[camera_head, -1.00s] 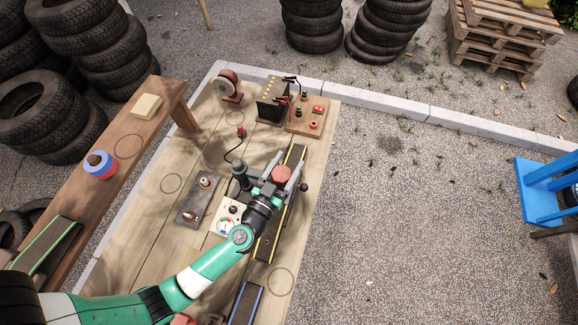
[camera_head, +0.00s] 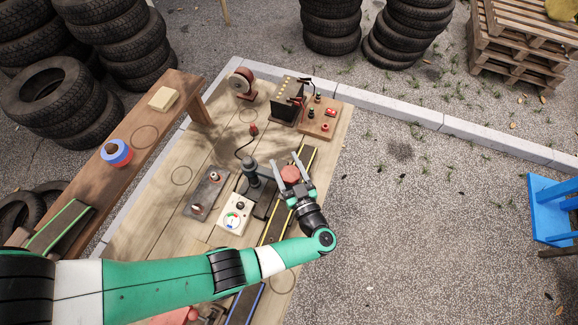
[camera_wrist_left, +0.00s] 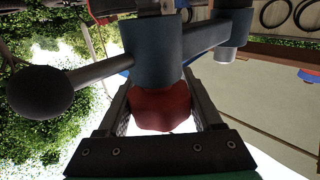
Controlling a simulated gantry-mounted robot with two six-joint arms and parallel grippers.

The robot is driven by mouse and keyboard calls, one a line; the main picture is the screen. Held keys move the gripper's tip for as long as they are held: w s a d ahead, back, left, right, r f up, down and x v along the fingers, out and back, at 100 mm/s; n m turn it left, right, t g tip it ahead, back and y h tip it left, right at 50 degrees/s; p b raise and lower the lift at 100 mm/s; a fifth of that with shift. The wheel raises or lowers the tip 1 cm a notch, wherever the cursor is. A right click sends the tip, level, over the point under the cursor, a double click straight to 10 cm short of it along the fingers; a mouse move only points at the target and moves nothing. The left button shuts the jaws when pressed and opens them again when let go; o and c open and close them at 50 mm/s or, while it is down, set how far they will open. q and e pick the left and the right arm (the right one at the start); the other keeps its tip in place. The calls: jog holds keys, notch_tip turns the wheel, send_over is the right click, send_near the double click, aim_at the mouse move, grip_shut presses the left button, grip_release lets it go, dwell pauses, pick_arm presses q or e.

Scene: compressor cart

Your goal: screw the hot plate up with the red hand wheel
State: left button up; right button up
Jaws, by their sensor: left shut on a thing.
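The red hand wheel (camera_head: 290,174) sits above the strip with yellow edges, beside a dark upright post (camera_head: 250,170) on the bench. My left gripper (camera_head: 292,160) is shut on the red wheel, one finger on each side. In the left wrist view the red wheel (camera_wrist_left: 160,108) lies between the two fingers, against a dark blue-grey cylinder (camera_wrist_left: 150,50). A bar with a ball end (camera_wrist_left: 40,92) sticks out from that cylinder. I cannot clearly make out the hot plate; the arm and gripper cover part of the clamp. My right gripper is not in view.
A gauge box (camera_head: 234,217) and a grey tray (camera_head: 205,194) stand left of the clamp. A dark block with cables (camera_head: 288,101) and a wooden terminal board (camera_head: 320,118) stand at the far end. Bare bench wood lies at the left.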

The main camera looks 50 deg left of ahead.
pick_arm(q)
jog(key=shift+s+a+n+g+y+b, duration=0.15)
jog(key=shift+s+n+g+b, duration=0.1)
jog(key=shift+n+g+b, duration=0.75)
jog(key=shift+s+d+n+g+y+b, duration=0.15)
jog(key=shift+n+g+b, duration=0.4)
jog(key=shift+g+b, duration=0.85)
jog(key=shift+s+a+n+g+y+b, duration=0.1)
jog(key=shift+s+n+g+b, duration=0.2)
jog(key=shift+n+g+b, duration=0.65)
jog(key=shift+g, duration=0.25)
jog(key=o, duration=1.4)
